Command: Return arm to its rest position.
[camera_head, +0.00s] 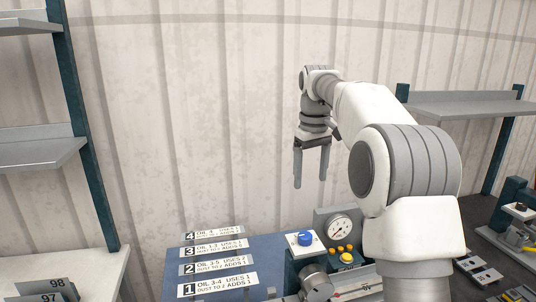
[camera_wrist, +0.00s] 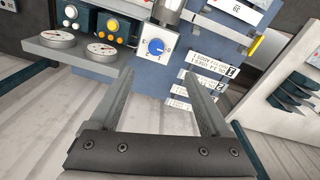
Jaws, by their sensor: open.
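My gripper (camera_head: 311,164) hangs from my raised arm in the middle of the head view, fingers pointing down. Its two fingers are apart with nothing between them. It is in the air in front of the corrugated wall, above and behind the control panel. In the wrist view my gripper (camera_wrist: 162,82) shows both fingers spread, with the panel beyond them. My white and grey arm reaches up from the lower right and bends at the elbow, hiding part of the panel's right side.
The panel has a blue knob (camera_head: 306,238), a gauge (camera_head: 340,229), yellow buttons (camera_head: 346,258) and numbered label strips (camera_head: 219,285). A shelf (camera_head: 40,152) stands at left, another (camera_head: 465,105) at right. A bench (camera_head: 75,268) holds number plates (camera_head: 48,286). The air left of my gripper is clear.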

